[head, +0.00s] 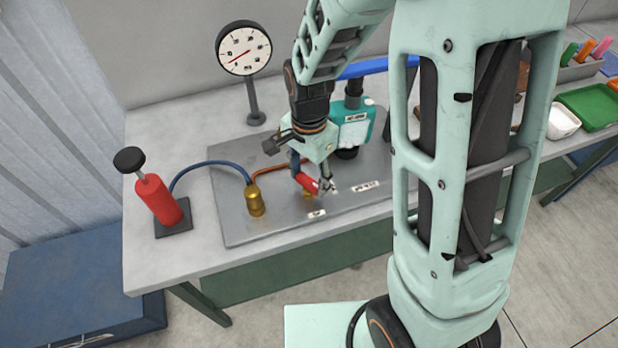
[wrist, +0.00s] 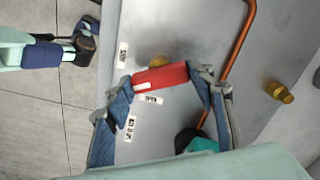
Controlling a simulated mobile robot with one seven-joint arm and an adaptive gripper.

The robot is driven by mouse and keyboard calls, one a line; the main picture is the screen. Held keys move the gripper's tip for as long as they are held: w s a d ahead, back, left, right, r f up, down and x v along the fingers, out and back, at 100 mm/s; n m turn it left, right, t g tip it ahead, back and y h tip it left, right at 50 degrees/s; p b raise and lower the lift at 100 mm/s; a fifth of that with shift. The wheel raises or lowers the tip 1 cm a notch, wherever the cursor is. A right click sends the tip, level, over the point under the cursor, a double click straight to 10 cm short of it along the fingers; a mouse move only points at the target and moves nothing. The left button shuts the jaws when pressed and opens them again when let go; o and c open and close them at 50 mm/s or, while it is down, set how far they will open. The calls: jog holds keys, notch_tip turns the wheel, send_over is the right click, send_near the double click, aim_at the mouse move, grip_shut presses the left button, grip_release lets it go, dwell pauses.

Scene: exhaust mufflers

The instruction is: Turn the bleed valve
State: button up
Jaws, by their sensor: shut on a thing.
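The bleed valve has a red lever handle (head: 306,183) on a brass body (head: 309,195), low on the grey metal plate (head: 290,223). In the wrist view the red handle (wrist: 160,77) carries a small white mark and lies between my fingers, with the brass part (wrist: 158,61) just beyond it. My gripper hides part of the valve in the head view.
A brass fitting (head: 255,201) with blue hose and copper pipe stands left of the valve. A red hand pump (head: 159,199) is at the far left. A gauge (head: 243,48) on a post and a teal unit (head: 352,126) stand behind. The plate's front left is clear.

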aim_at(309, 180)
jog(key=n+b, duration=0.1)
jog(key=n, duration=0.5)
jog(key=shift+n, duration=0.3)
jog(key=n, duration=0.5)
jog(key=shift+n, duration=0.4)
jog(key=o, duration=1.2)
jog(key=shift+c, duration=0.2)
jog(key=shift+r, duration=0.15)
notch_tip(309, 180, up, 12)
